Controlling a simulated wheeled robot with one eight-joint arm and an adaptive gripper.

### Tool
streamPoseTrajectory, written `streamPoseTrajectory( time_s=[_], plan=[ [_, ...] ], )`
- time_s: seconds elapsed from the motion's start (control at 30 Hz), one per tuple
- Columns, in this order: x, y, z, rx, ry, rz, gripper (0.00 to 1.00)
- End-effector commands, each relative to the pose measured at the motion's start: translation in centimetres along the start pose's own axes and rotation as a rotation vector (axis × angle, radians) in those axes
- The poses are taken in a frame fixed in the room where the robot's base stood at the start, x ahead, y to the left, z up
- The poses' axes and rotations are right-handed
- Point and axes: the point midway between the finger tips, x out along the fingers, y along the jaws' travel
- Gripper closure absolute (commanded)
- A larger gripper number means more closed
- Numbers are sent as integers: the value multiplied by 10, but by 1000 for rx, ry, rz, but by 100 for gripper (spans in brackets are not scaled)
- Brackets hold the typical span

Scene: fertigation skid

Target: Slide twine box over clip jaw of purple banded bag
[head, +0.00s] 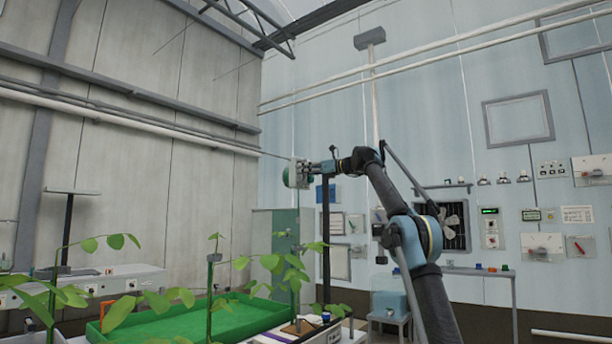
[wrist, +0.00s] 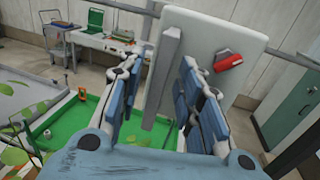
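My gripper (head: 318,168) is raised high in front of the back wall in the head view. At its tips is a pale box with a rounded green part, which I take to be the twine box (head: 295,173). In the wrist view the blue fingers (wrist: 163,75) stand on both sides of a grey upright bar on the box's pale face (wrist: 222,55), which also carries a red piece. Nothing else is seen bearing the box, so the gripper appears shut on its bar.
A green tray (head: 240,316) stands low in front, with leafy plants (head: 290,270) before it. A dark upright post (head: 326,235) rises below the gripper. A grey-green cabinet (head: 275,232) stands behind. A bench (wrist: 100,42) lies along the left wall.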

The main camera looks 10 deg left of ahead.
Motion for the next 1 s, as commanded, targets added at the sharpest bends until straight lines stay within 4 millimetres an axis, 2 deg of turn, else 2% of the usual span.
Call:
streamPoseTrajectory(
  time_s=[0.17,0.63,0.8,1.0],
  plan=[
    [-18,0,0,0,0,-1,67],
    [-95,-2,-1,1,0,-2,67],
    [-110,-2,-2,1,1,0,67],
    [-115,-2,-2,1,1,0,67]
  ],
)
